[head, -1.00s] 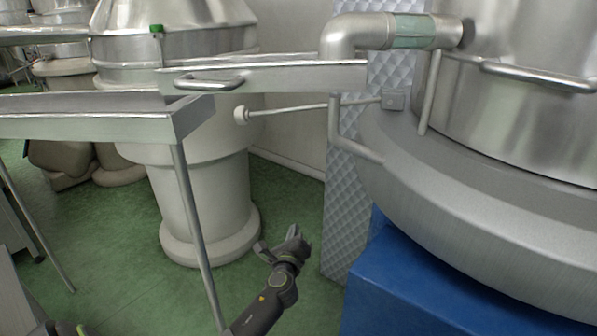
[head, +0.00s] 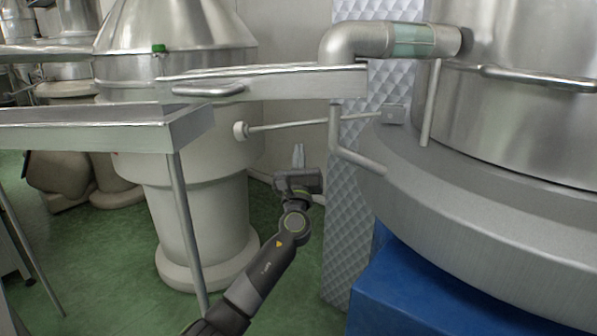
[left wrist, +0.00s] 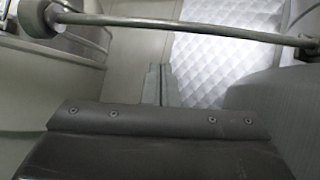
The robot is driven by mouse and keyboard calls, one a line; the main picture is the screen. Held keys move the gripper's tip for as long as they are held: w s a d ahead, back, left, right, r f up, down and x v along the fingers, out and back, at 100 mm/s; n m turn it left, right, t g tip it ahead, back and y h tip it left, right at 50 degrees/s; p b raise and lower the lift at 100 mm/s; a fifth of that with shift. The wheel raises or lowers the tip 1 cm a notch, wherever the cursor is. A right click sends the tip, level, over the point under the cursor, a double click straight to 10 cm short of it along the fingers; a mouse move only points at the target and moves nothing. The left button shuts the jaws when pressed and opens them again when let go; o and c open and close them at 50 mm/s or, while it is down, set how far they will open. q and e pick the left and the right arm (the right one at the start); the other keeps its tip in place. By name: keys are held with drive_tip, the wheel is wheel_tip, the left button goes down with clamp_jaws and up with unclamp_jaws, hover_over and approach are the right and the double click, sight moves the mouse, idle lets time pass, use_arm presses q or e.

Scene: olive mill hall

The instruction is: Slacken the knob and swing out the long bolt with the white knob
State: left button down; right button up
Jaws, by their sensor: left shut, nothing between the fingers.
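The long bolt (head: 290,124) is a thin metal rod. It runs from the white knob (head: 240,131) at its left end to a small bracket (head: 394,114) on the steel machine's rim. My left gripper (head: 298,148) is shut and empty, pointing up, a little below the rod and right of the knob. Its fingers also show in the left wrist view (left wrist: 157,85), apart from the rod. My right gripper is in neither view now.
A steel tray (head: 90,128) with a leg stands left of the knob. A bent pipe (head: 345,140) hangs just right of my left gripper, partly over the bolt. A quilted metal panel (head: 350,220) and a blue base (head: 420,300) stand at the right.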

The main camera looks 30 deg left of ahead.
sight(294, 125)
use_arm(q)
drive_tip(key=shift+w+a+r+p, duration=0.15)
drive_tip(key=shift+r+p, duration=0.25)
drive_tip(key=shift+r, duration=0.55)
drive_tip(key=shift+w+a+r+p, duration=0.1)
drive_tip(key=shift+a+r+p, duration=0.25)
drive_tip(key=shift+r, duration=0.55)
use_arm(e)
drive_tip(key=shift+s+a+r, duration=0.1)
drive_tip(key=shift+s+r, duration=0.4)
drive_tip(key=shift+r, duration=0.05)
use_arm(q)
drive_tip(key=shift+s+d+r, duration=0.1)
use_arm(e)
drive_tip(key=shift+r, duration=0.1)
